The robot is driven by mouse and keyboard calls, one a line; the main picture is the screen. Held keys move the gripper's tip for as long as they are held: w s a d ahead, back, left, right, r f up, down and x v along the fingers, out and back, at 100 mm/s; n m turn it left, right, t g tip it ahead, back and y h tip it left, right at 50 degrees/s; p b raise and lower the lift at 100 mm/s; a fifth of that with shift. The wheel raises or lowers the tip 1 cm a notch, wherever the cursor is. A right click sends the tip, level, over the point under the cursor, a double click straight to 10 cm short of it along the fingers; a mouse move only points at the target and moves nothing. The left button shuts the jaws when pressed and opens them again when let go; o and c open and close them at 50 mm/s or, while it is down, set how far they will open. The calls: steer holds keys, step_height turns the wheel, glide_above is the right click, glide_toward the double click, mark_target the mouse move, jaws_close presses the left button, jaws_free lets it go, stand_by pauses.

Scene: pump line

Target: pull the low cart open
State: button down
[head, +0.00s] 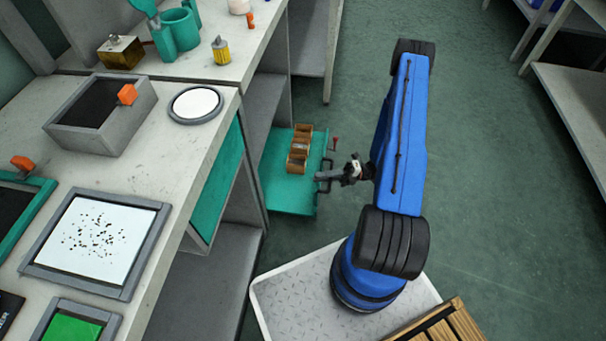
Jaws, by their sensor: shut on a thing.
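The low cart (296,197) is a teal flat platform near the floor, partly under the workbench and partly out in the aisle. A dark handle (325,172) stands at its right edge. My gripper (328,176) is at that edge, shut on the handle. The jaws are small in the view, so the exact grip is hard to see. Several brown ring-like parts (298,150) stand in a row on the cart. The cart's left part is hidden by the bench.
The workbench (170,160) runs along the left, with a grey bin (95,115), a white round dish (195,104) and a framed white panel (95,240) on it. A teal drawer front (217,185) is in its side. Green floor (480,190) is clear at right, before shelving (575,100).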

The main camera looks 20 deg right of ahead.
steer(key=s+d, duration=0.5)
steer(key=d, duration=0.3)
steer(key=shift+s, duration=0.15)
steer(key=c, duration=1.8)
jaws_free()
steer(key=shift+o, duration=0.2)
steer(key=shift+d, duration=0.2)
steer(key=v, duration=1.7)
steer(key=shift+d+f, duration=0.1)
steer(key=shift+f, duration=0.05)
